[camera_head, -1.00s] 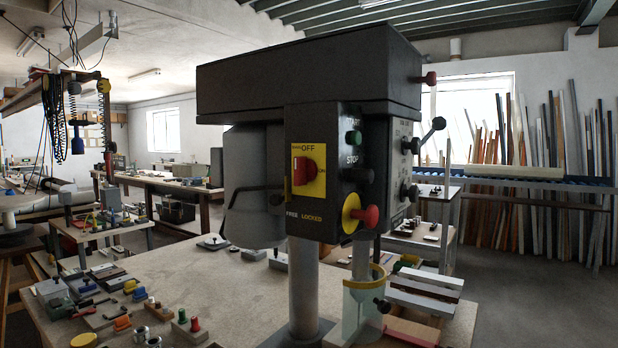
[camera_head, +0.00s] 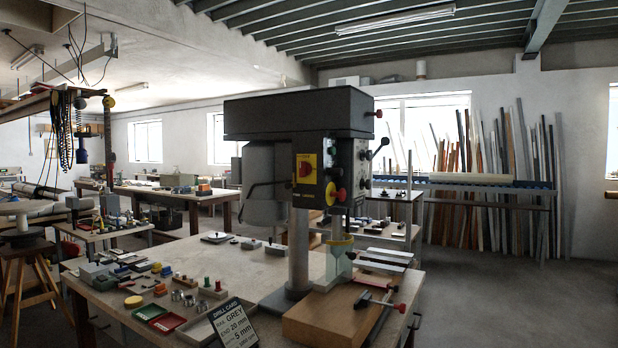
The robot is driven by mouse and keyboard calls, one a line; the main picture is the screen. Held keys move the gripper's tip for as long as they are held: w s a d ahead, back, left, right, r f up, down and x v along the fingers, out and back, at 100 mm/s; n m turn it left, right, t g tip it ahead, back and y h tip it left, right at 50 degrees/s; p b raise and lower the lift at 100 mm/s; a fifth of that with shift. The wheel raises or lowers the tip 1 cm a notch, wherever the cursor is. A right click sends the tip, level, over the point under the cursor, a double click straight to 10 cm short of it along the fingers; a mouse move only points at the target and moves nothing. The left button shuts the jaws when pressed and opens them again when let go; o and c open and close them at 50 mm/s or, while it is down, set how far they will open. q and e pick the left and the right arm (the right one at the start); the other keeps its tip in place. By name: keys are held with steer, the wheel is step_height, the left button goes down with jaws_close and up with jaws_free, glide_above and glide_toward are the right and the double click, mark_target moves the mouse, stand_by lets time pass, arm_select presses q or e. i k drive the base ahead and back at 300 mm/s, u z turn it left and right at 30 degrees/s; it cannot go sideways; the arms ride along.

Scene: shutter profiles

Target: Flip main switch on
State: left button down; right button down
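The main switch (camera_head: 305,169) is a red rotary knob on a yellow plate, on the front of the dark drill press (camera_head: 296,116). The lettering on the plate is too small to read now, and the knob's exact setting is hard to tell. A green button (camera_head: 334,151) sits to its right, with a red knob (camera_head: 341,195) on a yellow disc (camera_head: 330,194) lower down. Neither of my grippers shows in the view.
The drill press stands on a workbench (camera_head: 240,270) with small parts and trays on its left. Open floor (camera_head: 500,300) is on the right.

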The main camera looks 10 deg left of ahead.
mark_target(305, 168)
steer(key=u, duration=0.65)
steer(key=i, duration=1.1)
steer(key=z, duration=0.35)
